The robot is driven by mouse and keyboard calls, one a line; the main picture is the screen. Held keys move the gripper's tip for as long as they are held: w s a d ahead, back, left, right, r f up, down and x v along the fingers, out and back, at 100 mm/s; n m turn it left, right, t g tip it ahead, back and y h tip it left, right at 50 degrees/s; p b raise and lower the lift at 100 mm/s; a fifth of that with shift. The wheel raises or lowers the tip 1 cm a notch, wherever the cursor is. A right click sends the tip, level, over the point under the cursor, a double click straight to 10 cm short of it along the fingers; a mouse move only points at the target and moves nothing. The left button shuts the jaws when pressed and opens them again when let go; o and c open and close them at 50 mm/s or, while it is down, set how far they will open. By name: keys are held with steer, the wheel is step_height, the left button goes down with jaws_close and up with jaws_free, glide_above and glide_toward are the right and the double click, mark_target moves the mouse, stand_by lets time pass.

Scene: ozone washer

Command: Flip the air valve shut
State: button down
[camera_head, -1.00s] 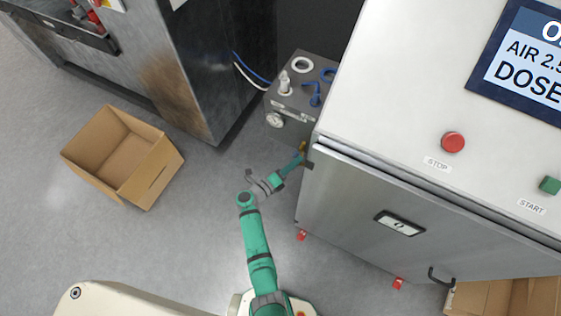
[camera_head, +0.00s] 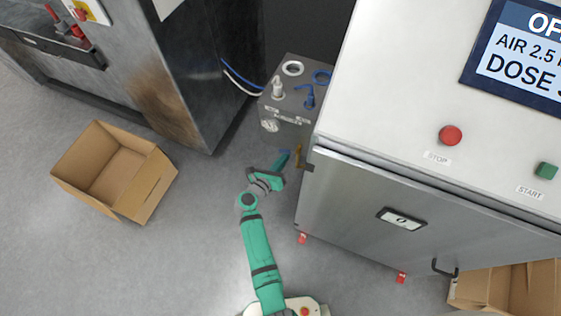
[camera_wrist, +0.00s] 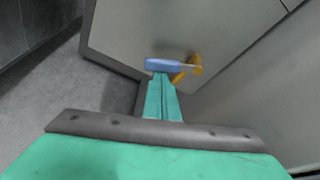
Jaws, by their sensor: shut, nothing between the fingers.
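A valve with a brass-coloured part (camera_head: 298,157) shows at the side of the cabinet, just right of my gripper (camera_head: 284,158) in the head view. In the wrist view the brass part (camera_wrist: 190,68) sits against a grey panel, with a blue handle-like piece (camera_wrist: 169,65) lying roughly level across it. My gripper (camera_wrist: 160,78) is shut and empty, its fingertips just below the left half of the blue piece. I cannot tell whether they touch it.
The grey cabinet (camera_head: 370,195) stands close on the right, with a red stop button (camera_head: 450,135) on top. A grey box (camera_head: 287,118) with fittings and a blue lever stands behind the valve. An open cardboard box (camera_head: 115,172) lies left; the floor between is clear.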

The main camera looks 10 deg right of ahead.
steer(key=shift+w+a+r+m+t+y, duration=0.15)
steer(key=shift+a+r+m+t+y, duration=0.1)
steer(key=shift+r+m+y, duration=0.5)
steer(key=shift+w+a+r+m+t+y, duration=0.15)
steer(key=shift+a+r+m, duration=0.2)
steer(key=shift+m, duration=0.7)
steer(key=shift+d+r, duration=0.1)
